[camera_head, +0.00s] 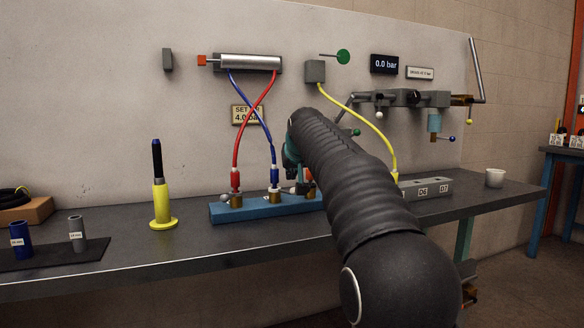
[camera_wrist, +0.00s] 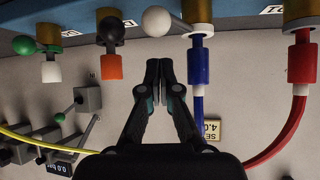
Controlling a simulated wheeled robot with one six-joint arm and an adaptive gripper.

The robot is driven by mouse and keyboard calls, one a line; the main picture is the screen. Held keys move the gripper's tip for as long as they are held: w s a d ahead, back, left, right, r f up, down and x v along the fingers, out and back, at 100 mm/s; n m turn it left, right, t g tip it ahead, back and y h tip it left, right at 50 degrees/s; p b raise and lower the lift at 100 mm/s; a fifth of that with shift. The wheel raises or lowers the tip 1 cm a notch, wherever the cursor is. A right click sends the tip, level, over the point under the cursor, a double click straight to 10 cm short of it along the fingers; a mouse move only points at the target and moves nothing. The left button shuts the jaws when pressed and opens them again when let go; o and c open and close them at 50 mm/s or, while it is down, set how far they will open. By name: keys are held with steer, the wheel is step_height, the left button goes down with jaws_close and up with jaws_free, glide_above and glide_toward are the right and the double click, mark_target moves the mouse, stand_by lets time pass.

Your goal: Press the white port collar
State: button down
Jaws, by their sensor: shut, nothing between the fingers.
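In the wrist view, the white port collar (camera_wrist: 51,72) is on the leftmost brass port, beside a green ball handle. My gripper (camera_wrist: 160,66) is shut and empty. It is right of the white collar, with the orange collar (camera_wrist: 111,67) between them, and left of the blue hose coupling (camera_wrist: 198,67). The fingertips lie just below a white ball handle (camera_wrist: 156,21) in the picture; I cannot tell whether they touch anything. In the head view, my arm hides the white collar and most of the gripper. The blue port block (camera_head: 225,212) sits on the bench.
A red hose coupling (camera_head: 235,178) stands at the block's left end. A yellow hose (camera_head: 365,118) runs down behind my arm. A yellow stand (camera_head: 161,205) is left of the block, with clear bench between. A white cup (camera_head: 494,178) stands at the right.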

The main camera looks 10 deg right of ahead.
steer(key=shift+s+f, duration=0.85)
steer(key=shift+s, duration=0.3)
steer(key=shift+s+a+b, duration=0.1)
steer(key=shift+s+b, duration=0.05)
steer(key=shift+b, duration=0.2)
steer(key=shift+a+m+h, duration=0.1)
steer(key=shift+m+h, duration=0.2)
